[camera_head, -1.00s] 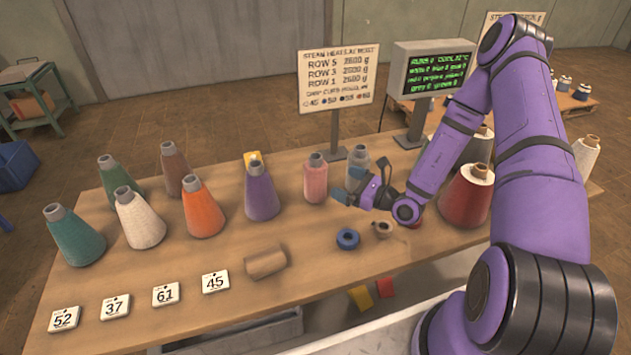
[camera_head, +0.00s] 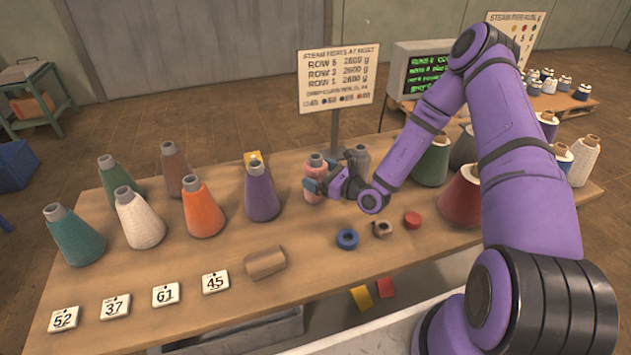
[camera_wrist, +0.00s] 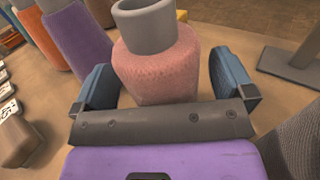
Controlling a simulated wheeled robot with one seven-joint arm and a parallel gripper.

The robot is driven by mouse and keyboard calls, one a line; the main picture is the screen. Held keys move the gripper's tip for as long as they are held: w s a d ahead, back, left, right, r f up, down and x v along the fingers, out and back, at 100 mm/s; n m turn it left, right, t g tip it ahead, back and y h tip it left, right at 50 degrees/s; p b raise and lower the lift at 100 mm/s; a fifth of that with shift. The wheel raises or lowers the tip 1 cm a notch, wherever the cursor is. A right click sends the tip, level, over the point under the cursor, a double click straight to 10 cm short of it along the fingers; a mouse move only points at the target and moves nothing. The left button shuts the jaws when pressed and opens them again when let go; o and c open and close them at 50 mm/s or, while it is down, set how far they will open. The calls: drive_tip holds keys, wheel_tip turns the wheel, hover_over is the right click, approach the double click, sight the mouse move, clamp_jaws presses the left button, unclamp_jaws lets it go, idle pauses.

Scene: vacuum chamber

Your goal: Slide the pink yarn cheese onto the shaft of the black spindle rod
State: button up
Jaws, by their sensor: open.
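The pink yarn cheese (camera_head: 315,180) stands upright on the wooden table with its grey tube end up. It also shows in the wrist view (camera_wrist: 158,65). My gripper (camera_head: 312,189) is open, with its two blue fingers on either side of the pink cheese's body. In the wrist view, gaps show between the cheese and both fingers of my gripper (camera_wrist: 163,85). The cheese's lower part is hidden behind the gripper. I cannot make out the black spindle rod in these views.
A purple cone (camera_head: 261,194) stands close left of the pink cheese, and a grey one (camera_head: 359,160) to its right. The sign post (camera_head: 334,130) rises behind. A blue ring (camera_head: 347,239), a brown tape roll (camera_head: 382,229) and a red disc (camera_head: 412,220) lie in front.

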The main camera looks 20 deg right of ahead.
drive_tip(key=shift+w+a, duration=0.4)
drive_tip(key=shift+w, duration=0.15)
drive_tip(key=shift+c, duration=0.2)
drive_tip(key=c, duration=1)
drive_tip(key=shift+r, duration=0.15)
